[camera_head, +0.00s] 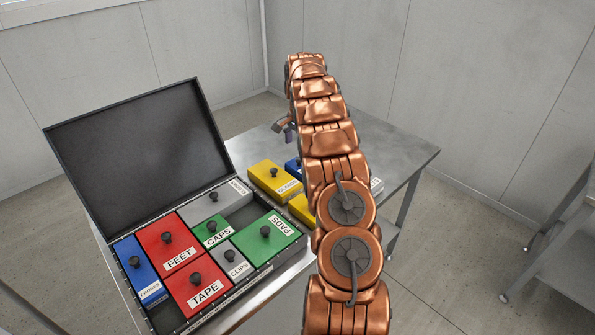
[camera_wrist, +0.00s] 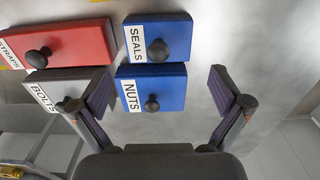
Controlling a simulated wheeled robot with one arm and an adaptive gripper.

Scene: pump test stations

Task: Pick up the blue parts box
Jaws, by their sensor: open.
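Several blue boxes with black knobs are in view. A blue box marked PROBES (camera_head: 135,262) lies in the open case in the head view. Part of another blue box (camera_head: 291,165) shows behind my arm; its label is hidden. My gripper (camera_wrist: 165,92) is open and empty, its fingers on either side of the NUTS box in the picture. I cannot tell its height above the box. In the head view my gripper (camera_head: 284,131) is partly hidden by my arm.
The open black case (camera_head: 262,272) holds red, green, grey and blue boxes and has an empty slot. Yellow boxes, one marked GLANDS (camera_head: 270,180), stand on the metal table (camera_head: 395,150). A red box (camera_wrist: 80,38) and a grey BOLTS box (camera_wrist: 88,78) adjoin the blue pair.

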